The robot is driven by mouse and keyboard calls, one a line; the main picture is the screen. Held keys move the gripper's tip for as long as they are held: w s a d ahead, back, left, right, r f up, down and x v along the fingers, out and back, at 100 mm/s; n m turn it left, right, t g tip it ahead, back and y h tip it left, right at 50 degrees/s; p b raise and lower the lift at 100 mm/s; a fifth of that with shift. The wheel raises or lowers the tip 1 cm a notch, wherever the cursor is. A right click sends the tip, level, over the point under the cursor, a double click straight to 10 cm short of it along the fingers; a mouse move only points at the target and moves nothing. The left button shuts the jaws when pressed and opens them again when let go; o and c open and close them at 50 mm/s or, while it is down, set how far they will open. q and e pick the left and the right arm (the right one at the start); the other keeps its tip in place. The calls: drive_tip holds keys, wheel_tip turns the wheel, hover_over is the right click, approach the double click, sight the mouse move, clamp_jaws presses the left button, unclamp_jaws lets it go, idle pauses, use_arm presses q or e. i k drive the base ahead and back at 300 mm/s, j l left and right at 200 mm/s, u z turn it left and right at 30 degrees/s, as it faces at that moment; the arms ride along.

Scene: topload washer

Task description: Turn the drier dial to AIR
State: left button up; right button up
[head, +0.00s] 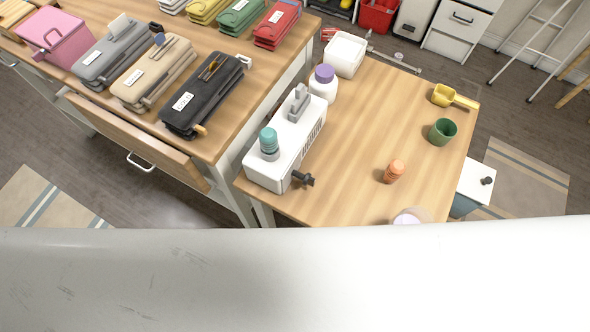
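No dial that I can identify as the drier dial shows in the head view, and no AIR marking is readable. A white box-shaped device (287,143) stands on the wooden table. A teal-capped piece (269,141) and a grey piece (299,102) stand on top of it. A dark knob-like part (303,178) sticks out at its near right end. I cannot tell whether any of these is a dial. Neither of my grippers is in view.
A large scuffed white surface fills the bottom; I cannot tell what it is. The wooden table (345,135) also holds an orange bottle (393,171), green cup (442,132) and yellow scoop (455,97). Folded cases cover the desk at left. Patterned rugs lie on the floor.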

sight(307, 179)
drive_tip(key=k+z, duration=0.4)
drive_tip(key=k, duration=0.6)
